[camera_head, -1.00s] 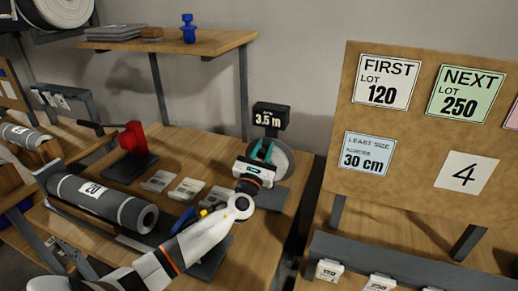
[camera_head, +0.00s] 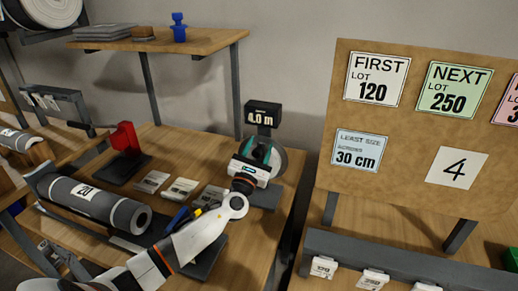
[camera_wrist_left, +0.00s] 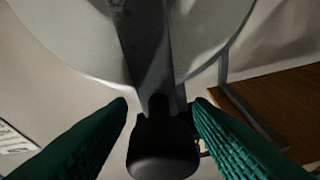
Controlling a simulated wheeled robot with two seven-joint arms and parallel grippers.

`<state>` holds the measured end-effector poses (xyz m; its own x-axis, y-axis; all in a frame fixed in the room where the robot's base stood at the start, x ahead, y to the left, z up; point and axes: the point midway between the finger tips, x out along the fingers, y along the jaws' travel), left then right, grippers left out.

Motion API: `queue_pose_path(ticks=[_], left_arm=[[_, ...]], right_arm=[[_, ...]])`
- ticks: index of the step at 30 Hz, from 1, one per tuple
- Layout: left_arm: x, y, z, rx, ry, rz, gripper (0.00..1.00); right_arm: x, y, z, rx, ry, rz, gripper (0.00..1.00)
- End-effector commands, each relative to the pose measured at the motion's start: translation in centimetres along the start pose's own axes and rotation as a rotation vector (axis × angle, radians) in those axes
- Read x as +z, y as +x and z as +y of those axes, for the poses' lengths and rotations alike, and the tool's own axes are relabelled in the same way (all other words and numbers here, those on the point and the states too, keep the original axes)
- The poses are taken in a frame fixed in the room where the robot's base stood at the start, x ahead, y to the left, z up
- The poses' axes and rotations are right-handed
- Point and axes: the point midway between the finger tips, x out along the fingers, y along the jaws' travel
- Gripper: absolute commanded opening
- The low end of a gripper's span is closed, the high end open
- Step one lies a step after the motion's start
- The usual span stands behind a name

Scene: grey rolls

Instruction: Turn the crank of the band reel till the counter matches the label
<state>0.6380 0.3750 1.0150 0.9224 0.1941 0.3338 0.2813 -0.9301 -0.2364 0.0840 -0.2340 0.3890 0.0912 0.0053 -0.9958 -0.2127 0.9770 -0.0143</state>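The band reel (camera_head: 279,164) is a pale disc on a stand at the far right of the left table. Its black counter (camera_head: 263,115) above reads 4.0 m. My left gripper (camera_head: 256,155) is in front of the reel. The dark crank arm (camera_wrist_left: 146,50) runs up across the disc. A board holds a white card reading 4 (camera_head: 457,167) and a card reading least size 30 cm (camera_head: 358,151). My right gripper is out of view.
A grey roll (camera_head: 125,212) lies at the left, with a red block (camera_head: 125,138) behind it. Small cards (camera_head: 181,190) lie between roll and reel. A shelf (camera_head: 215,41) stands behind. The board also shows FIRST LOT 120 (camera_head: 376,79) and NEXT LOT 250 (camera_head: 452,90).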

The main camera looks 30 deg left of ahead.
Motion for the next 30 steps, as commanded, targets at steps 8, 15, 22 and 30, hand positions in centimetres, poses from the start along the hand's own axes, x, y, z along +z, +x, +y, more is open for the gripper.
queue_pose_path(ticks=[8, 15, 22, 30], left_arm=[[0.1, -0.6, 0.0, 0.000, -0.001, 0.000, 0.46], [0.3, -4.8, 0.1, 0.002, -0.001, -0.002, 0.46], [0.3, -9.5, 0.1, 0.002, 0.000, -0.002, 0.46], [0.1, -11.9, 0.0, 0.000, 0.000, 0.000, 0.46]], right_arm=[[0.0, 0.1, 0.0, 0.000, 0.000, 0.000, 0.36], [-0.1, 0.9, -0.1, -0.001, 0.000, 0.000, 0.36], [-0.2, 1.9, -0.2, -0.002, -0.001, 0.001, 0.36], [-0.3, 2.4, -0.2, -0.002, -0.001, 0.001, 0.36]])
